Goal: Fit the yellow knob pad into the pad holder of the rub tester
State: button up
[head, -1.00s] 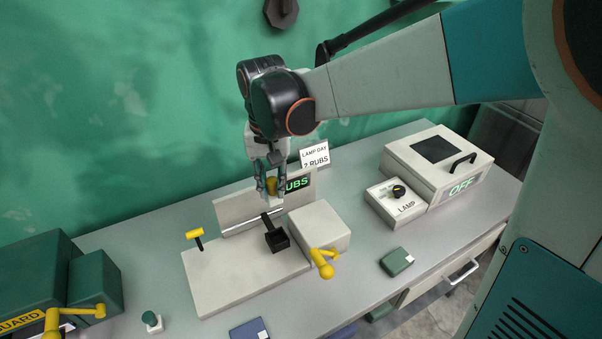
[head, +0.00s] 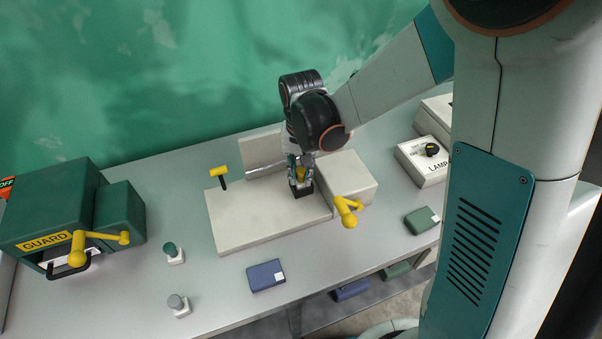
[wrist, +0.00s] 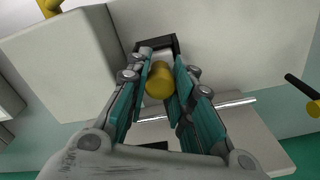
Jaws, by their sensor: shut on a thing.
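The yellow knob pad shows as a yellow knob (wrist: 159,84) between my fingers in the wrist view. It also shows in the head view (head: 301,175). My gripper (head: 300,178) is shut on it, pointing down. The black pad holder (head: 301,191) of the rub tester (head: 262,221) is directly beneath my fingertips. In the wrist view the holder's dark frame (wrist: 157,43) shows just beyond the fingertips. The pad's lower part is hidden, so I cannot tell whether it sits inside the holder or just over it.
The tester has a yellow crank (head: 347,211) at right and a yellow-topped lever (head: 219,173) at left. A green guard box (head: 62,208), two small knob pads (head: 174,254) (head: 179,305), a blue block (head: 266,275), a green block (head: 422,220) and the lamp box (head: 424,160) stand around.

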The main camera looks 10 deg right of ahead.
jog(key=shift+f, duration=0.3)
jog(key=shift+f, duration=0.25)
jog(key=o, duration=1)
jog(key=shift+r, duration=0.1)
